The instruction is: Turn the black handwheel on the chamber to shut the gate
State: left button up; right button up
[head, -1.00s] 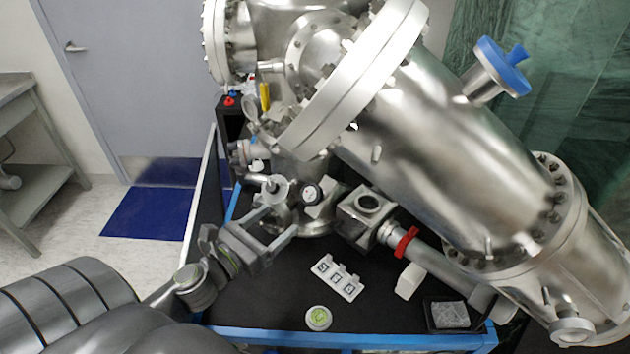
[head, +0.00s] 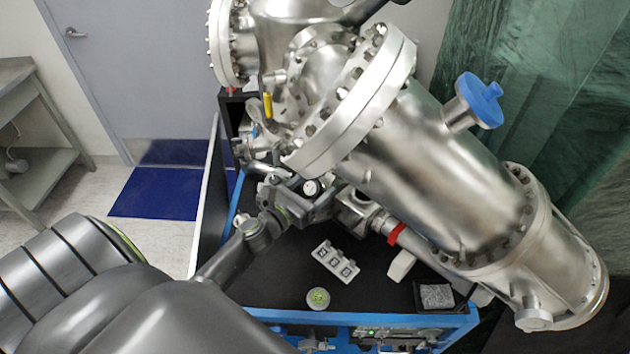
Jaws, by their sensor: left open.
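The steel chamber (head: 430,160) stands slanted across the cart, its big flange tilted towards the upper left. A small round dark-rimmed part with a pale face (head: 311,187) sits low beneath that flange; it looks like the handwheel, but its rim is mostly hidden. My left gripper (head: 312,190) is open, with its fingers at and around this part. I cannot tell whether they touch it. My right gripper is not in view.
A pale block with square marks (head: 335,262), a round green-centred level (head: 318,297) and a small dark tray (head: 438,298) lie on the black cart top (head: 285,275). A pipe with a red band (head: 396,233) runs close to the right of my gripper.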

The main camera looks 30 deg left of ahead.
pick_arm(q)
jog(key=shift+w, duration=0.35)
jog(key=shift+c, duration=0.2)
jog(key=c, duration=0.9)
